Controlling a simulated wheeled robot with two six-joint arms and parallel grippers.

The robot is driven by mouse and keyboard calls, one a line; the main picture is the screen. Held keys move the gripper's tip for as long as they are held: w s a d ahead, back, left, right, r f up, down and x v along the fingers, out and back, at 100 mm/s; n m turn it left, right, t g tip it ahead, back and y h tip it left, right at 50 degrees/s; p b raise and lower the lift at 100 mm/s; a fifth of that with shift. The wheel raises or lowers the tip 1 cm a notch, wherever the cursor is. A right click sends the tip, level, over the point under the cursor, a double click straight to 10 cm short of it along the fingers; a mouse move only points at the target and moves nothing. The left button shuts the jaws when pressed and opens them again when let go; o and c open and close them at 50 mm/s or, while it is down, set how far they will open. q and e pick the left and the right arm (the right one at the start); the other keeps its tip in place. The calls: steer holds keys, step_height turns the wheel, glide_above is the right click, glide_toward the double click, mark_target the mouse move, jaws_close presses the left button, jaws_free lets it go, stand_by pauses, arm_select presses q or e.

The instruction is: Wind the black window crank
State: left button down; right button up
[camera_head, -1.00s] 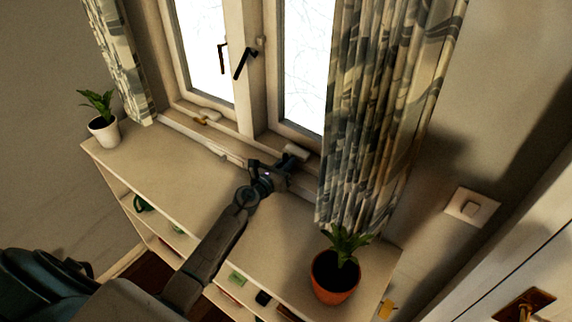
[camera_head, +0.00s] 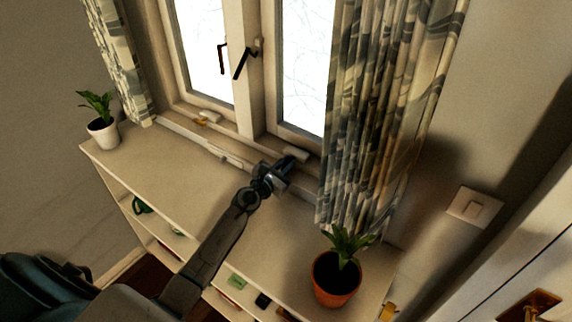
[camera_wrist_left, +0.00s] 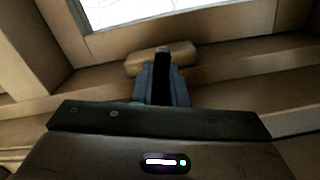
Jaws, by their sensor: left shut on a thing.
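The window (camera_head: 305,75) has a cream crank housing (camera_head: 297,151) on its lower frame, behind my left gripper. The same housing (camera_wrist_left: 148,60) shows in the left wrist view, just beyond the fingers. My left gripper (camera_head: 287,165) reaches over the shelf top to the sill. In the left wrist view its blue-grey fingers (camera_wrist_left: 161,84) are closed around the narrow black crank (camera_wrist_left: 162,62), whose upper end sticks out between them. The rest of the crank is hidden by the fingers. My right gripper is not in view.
A low cream shelf (camera_head: 185,180) runs under the window. A white-potted plant (camera_head: 103,132) stands at its left end, an orange-potted plant (camera_head: 336,278) at its right. A patterned curtain (camera_head: 370,120) hangs close to the right of my gripper. Black window handles (camera_head: 244,63) are higher up.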

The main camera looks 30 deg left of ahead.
arm_select(q)
steer(key=shift+f, duration=0.1)
steer(key=c, duration=1.4)
jaws_free()
steer(key=shift+c, duration=0.2)
steer(key=shift+s, duration=0.1)
steer(key=s, duration=0.3)
steer(key=s+a, duration=0.1)
steer(key=s, duration=0.6)
steer(key=shift+s+a+p, duration=0.25)
steer(key=shift+s+p, duration=0.05)
